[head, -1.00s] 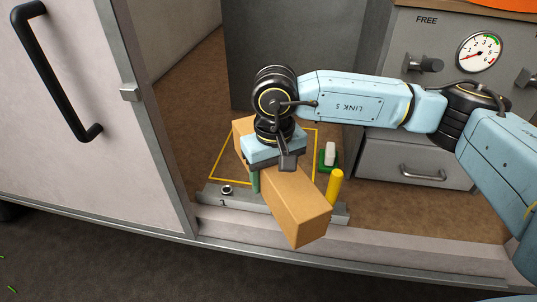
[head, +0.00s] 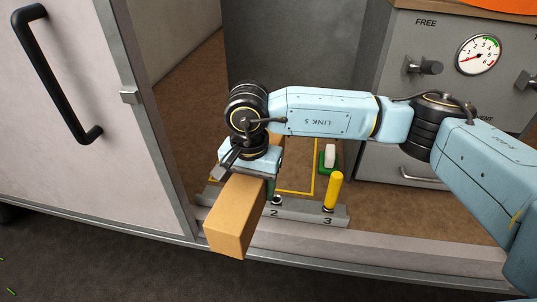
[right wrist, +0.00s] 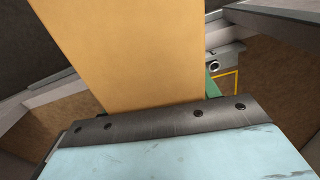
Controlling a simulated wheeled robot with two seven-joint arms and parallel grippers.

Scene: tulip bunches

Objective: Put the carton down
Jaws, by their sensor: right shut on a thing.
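My right gripper (head: 248,174) is shut on the long tan carton (head: 232,228). In the right wrist view the carton (right wrist: 125,50) fills the upper middle, above my gripper's dark metal edge (right wrist: 155,125). A yellow outline (head: 313,180) is marked on the brown floor of the bay, partly hidden behind my arm and the carton. I cannot tell whether the carton touches anything below. My left gripper is not in view.
A grey rail (head: 300,211) marked 2 and 3 lies along the front, with a yellow peg (head: 333,192) standing at 3. A small green and white item (head: 329,158) stands behind it. A sliding door (head: 90,110) closes the left side. A gauge panel (head: 450,70) stands at right.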

